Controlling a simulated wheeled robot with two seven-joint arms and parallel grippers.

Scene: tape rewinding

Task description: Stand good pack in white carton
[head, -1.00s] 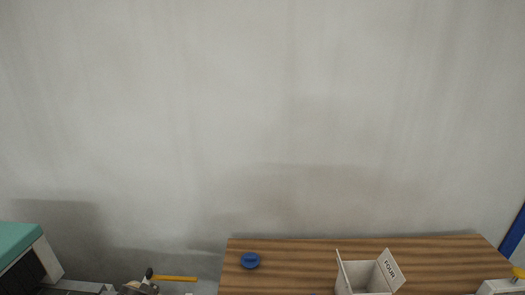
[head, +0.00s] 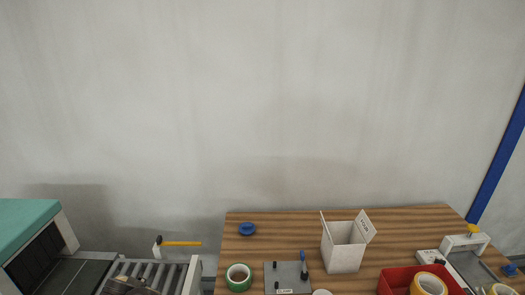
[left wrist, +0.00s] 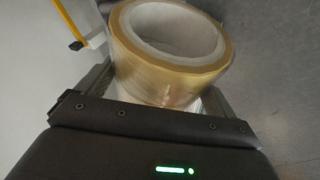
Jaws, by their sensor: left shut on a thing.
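The white carton (head: 343,252) stands upright on the wooden table in the head view, its flaps up and one flap lettered. In the left wrist view my left gripper (left wrist: 158,100) is shut on a roll of clear yellowish tape (left wrist: 170,60), whose open core faces up and away. Below the roll a pale piece shows, partly hidden by the gripper. I cannot tell whether the held roll is the good pack.
On the table (head: 400,222) are a blue disc (head: 247,229), a green tape roll (head: 238,278), a grey plate (head: 287,277) with pegs, a red tray (head: 395,280) with a tape roll, and a press-like fixture (head: 465,243). A roller conveyor (head: 150,273) and a green-topped machine (head: 28,222) stand left.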

